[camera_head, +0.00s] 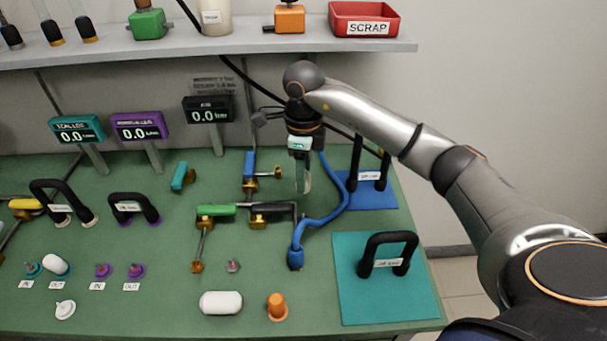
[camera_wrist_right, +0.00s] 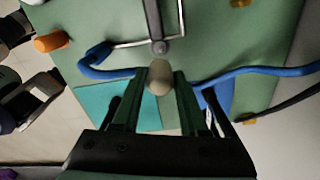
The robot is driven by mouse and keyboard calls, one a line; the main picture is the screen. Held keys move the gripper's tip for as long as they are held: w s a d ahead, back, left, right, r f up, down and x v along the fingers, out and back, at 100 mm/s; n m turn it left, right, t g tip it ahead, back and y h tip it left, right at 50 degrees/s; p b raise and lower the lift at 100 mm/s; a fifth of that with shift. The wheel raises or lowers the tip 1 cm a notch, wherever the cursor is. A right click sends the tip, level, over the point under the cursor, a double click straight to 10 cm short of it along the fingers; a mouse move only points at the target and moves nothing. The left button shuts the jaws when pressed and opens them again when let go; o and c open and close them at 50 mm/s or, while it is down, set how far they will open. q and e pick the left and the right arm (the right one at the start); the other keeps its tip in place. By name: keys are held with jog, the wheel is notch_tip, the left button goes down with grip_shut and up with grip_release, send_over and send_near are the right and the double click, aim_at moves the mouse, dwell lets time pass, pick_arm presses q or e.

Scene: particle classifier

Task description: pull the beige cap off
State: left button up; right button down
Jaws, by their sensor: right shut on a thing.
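The beige cap (camera_wrist_right: 160,76) shows in the right wrist view between the two finger ends of my right gripper (camera_wrist_right: 161,88). The gripper is shut on it. The grey end of a metal fitting (camera_wrist_right: 159,46) lies in line just beyond the cap; I cannot tell whether they touch. In the head view my right gripper (camera_head: 302,184) points down over the rear middle of the green bench, beside the blue hose (camera_head: 334,210). The cap cannot be made out there, hidden by the fingers. My left gripper is not in view.
The blue hose curves close around the right gripper. A valve with a black handle (camera_head: 272,208) stands just left. Black-handled pieces stand on the blue mat (camera_head: 374,200) and teal mat (camera_head: 350,305) at right. An orange plug (camera_head: 277,307) and white cylinder (camera_head: 221,303) are in front.

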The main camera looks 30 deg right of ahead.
jog(key=shift+r+p, duration=1.15)
jog(key=shift+r, duration=0.65)
jog(key=shift+r+p, duration=1.15)
jog(key=shift+r, duration=0.35)
